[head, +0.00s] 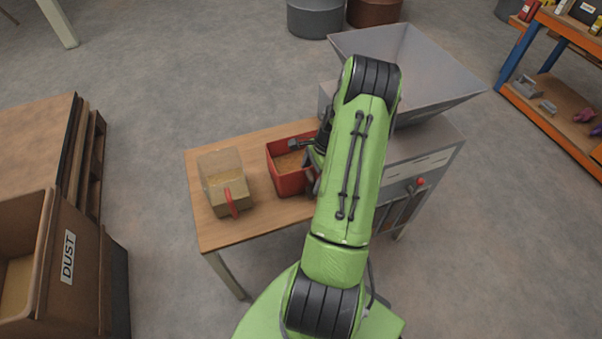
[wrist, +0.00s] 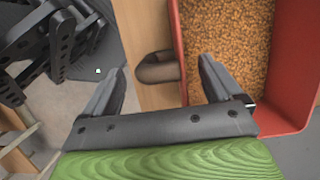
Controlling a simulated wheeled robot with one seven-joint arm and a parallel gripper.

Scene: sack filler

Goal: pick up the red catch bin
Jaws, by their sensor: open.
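The red catch bin (head: 291,184) stands on the wooden table beside the grey machine, with brown grain inside. In the wrist view the bin (wrist: 294,112) fills the right side, and a dark brown handle (wrist: 157,68) sticks out from its side wall. My gripper (wrist: 163,70) is open, with the handle in the gap between its fingers as seen from the wrist. I cannot tell whether either finger touches it. In the head view my gripper (head: 307,160) is at the bin's right side, partly hidden by my green arm.
A tan box with a clear upper part and a red handle (head: 228,190) stands left of the bin on the table (head: 252,226). The grey hopper machine (head: 432,150) is close on the right.

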